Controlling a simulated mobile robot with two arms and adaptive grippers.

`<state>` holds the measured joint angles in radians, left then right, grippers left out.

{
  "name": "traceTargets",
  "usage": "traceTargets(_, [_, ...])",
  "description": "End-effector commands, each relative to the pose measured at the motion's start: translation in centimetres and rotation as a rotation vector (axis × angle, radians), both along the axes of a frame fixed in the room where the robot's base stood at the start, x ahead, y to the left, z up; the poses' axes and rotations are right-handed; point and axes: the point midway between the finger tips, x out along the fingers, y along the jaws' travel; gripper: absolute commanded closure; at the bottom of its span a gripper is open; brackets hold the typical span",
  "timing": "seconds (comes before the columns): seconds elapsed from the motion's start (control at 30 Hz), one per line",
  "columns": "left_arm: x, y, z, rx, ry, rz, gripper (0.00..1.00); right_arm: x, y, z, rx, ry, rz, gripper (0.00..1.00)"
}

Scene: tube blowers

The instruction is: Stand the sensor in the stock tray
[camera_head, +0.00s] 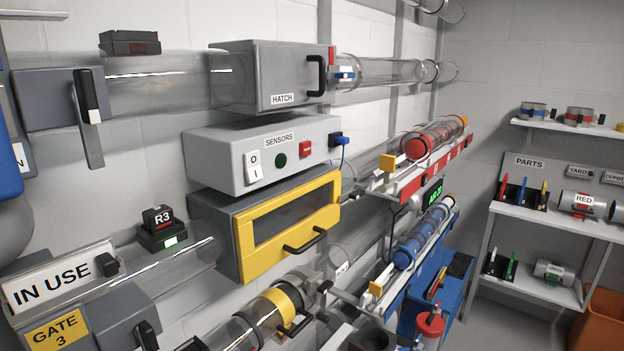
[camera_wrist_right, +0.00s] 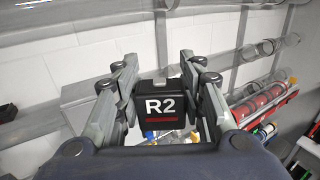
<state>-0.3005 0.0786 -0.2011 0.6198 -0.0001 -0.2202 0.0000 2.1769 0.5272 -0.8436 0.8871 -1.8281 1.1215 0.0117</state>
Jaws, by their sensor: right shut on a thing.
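My right gripper (camera_wrist_right: 158,82) is shut on a black sensor (camera_wrist_right: 160,106) marked R2 in white, with a red bar below the letters. The sensor is upright between the fingers in the right wrist view, with wall and tubes behind it. I cannot make out this gripper or R2 in the head view. Another black sensor, R3 (camera_head: 158,219), stands on a base with a lit green label at the left, above a clear tube. A stock tray cannot be told for certain in these frames. My left gripper is not in view.
A grey SENSORS box (camera_head: 262,152) with a switch hangs below the HATCH box (camera_head: 270,75). A yellow-framed door (camera_head: 290,228) juts out below it. Racks with red (camera_head: 435,138) and blue (camera_head: 425,240) capsules stand right of centre. PARTS shelves (camera_head: 540,215) stand far right.

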Motion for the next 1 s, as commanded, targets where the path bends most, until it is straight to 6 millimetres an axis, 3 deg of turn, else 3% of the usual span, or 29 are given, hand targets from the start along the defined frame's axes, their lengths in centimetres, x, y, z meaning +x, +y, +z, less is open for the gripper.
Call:
traceTargets(0.27, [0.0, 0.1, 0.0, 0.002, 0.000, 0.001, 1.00, 4.6, 1.7, -7.5, -0.001, 0.006, 0.015, 0.87])
traceTargets(0.53, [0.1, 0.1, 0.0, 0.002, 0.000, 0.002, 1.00, 8.6, 3.9, -17.4, 0.001, 0.006, 0.043, 0.87])
traceTargets(0.8, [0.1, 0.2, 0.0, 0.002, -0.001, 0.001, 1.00, 10.5, 5.8, -27.6, 0.002, 0.006, 0.074, 0.87])
traceTargets(1.0, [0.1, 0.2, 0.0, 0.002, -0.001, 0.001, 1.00, 10.6, 7.0, -35.1, 0.003, 0.007, 0.095, 0.87])
